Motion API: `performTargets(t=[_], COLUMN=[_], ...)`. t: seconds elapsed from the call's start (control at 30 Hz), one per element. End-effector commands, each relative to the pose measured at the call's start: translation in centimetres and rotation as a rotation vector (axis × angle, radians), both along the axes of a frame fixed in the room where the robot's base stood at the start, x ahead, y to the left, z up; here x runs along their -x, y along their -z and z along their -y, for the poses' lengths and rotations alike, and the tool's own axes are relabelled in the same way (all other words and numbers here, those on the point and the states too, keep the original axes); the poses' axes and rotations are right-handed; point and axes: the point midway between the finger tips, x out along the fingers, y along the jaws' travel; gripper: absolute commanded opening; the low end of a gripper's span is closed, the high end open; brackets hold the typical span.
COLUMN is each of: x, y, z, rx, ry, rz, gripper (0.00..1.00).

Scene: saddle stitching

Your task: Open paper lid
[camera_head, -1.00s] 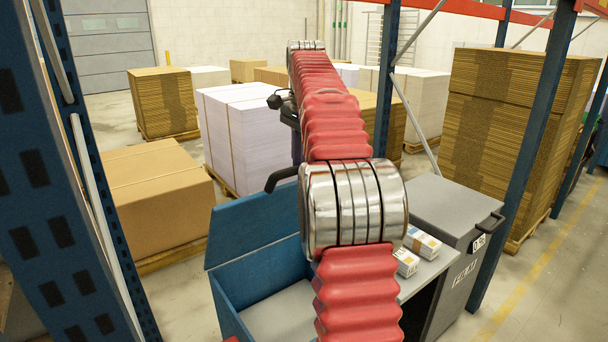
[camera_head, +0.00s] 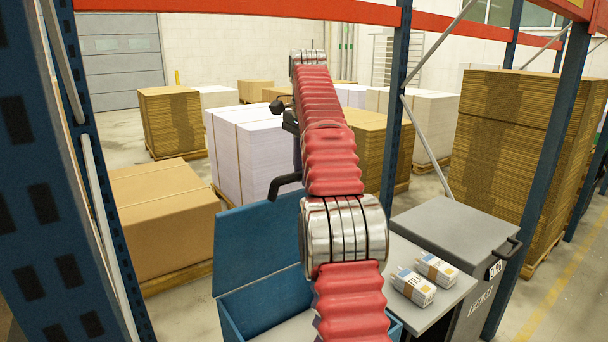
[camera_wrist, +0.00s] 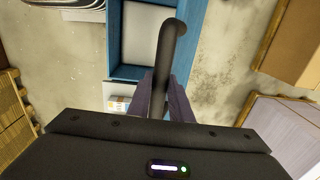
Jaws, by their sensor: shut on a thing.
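The blue bin (camera_head: 225,320) stands below my arm, with its blue lid (camera_head: 245,240) raised at the back. The bin shows in the wrist view (camera_wrist: 118,45) with a pale interior. A black curved handle (camera_head: 281,184) is at the lid's top edge; my arm hides part of it. In the wrist view the handle (camera_wrist: 170,48) runs down between my gripper's purple-grey fingers (camera_wrist: 170,98), which are shut on it. My gripper's fingers are mostly hidden behind the red arm in the head view.
Two white labelled packs (camera_head: 413,287) lie on a grey shelf beside the bin, next to a grey lidded container (camera_head: 452,232). Blue rack posts (camera_head: 552,150) stand at both sides. A cardboard box (camera_head: 165,215) and white paper stack (camera_head: 245,155) stand behind the bin.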

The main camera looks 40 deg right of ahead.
Motion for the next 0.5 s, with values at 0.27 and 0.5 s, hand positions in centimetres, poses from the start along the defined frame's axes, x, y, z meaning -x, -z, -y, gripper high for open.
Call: performTargets(t=[0.27,0.5], x=[-0.42,-0.36], y=[0.62,0.43], z=[-0.17,-0.21], rx=[-0.005,-0.002], ry=[-0.004,-0.005], rz=[-0.005,-0.004], gripper=[0.0,0.32])
